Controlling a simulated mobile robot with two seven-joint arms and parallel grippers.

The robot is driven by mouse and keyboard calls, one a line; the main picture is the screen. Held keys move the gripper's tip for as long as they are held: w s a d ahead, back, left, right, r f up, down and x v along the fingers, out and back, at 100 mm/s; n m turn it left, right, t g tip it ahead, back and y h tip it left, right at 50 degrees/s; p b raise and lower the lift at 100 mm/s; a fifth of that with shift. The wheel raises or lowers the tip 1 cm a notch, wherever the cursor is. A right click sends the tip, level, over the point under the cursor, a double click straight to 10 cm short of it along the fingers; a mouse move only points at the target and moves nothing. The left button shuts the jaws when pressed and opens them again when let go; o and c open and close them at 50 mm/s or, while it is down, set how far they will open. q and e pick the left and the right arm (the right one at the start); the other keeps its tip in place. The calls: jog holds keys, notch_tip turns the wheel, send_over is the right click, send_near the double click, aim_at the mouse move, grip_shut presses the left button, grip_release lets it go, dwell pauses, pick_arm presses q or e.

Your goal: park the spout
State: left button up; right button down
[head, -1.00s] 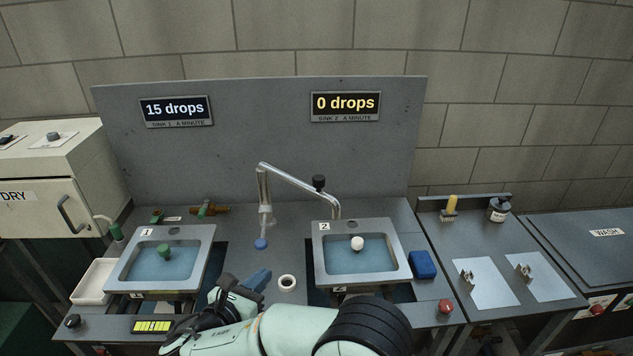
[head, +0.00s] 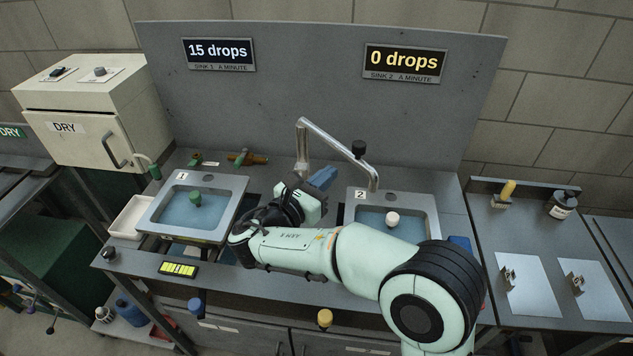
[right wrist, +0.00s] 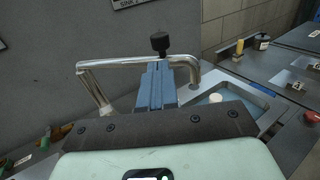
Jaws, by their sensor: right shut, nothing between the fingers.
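The chrome spout (head: 335,143) rises from a post between the two sinks and reaches right, with its down-turned end at the back edge of sink 2 (head: 431,215). A black knob (head: 358,149) stands on the spout near that end. My right gripper (head: 323,178) is shut and empty, with its blue fingers just below and in front of the spout arm. In the right wrist view the spout (right wrist: 125,65) passes behind the blue fingertips (right wrist: 158,75), and the knob (right wrist: 160,42) shows just beyond them. I cannot tell whether they touch. My left gripper is not in view.
Sink 1 (head: 234,198) holds water and a green plug; sink 2 has a white plug (head: 392,219). The panel (head: 320,90) behind carries signs reading 15 drops and 0 drops. My right arm covers much of the front counter. A white tray (head: 126,219) is left of sink 1.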

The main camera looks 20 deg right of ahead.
aim_at(355, 150)
jog(key=p+x, duration=0.1)
jog(key=x, duration=0.7)
jog(key=shift+w, duration=0.1)
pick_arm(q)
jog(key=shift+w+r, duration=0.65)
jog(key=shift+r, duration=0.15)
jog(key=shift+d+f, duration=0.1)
pick_arm(e)
jog(key=shift+d, duration=0.1)
